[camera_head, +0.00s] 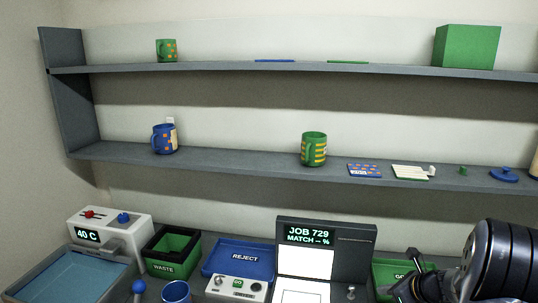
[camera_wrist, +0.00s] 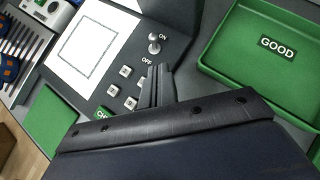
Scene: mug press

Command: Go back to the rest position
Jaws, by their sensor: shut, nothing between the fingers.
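My gripper (camera_wrist: 157,87) shows in the wrist view with its two fingers together and nothing between them. It is above the control panel of the press station, close to an ON/OFF toggle switch (camera_wrist: 154,44) and several small buttons (camera_wrist: 120,89). I cannot tell whether a fingertip touches the panel. In the head view my dark arm fills the lower right, and the gripper's fingertips are not clear there. The job screen (camera_head: 310,235) reads "JOB 729 MATCH → %".
A green GOOD tray (camera_wrist: 240,60) lies right of the gripper. A blue REJECT tray (camera_head: 244,257), a green-lined WASTE bin (camera_head: 172,254) and a white 40 C machine (camera_head: 108,232) stand left. Shelves above hold a blue mug (camera_head: 164,140), green mugs (camera_head: 314,149) and a green box (camera_head: 467,47).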

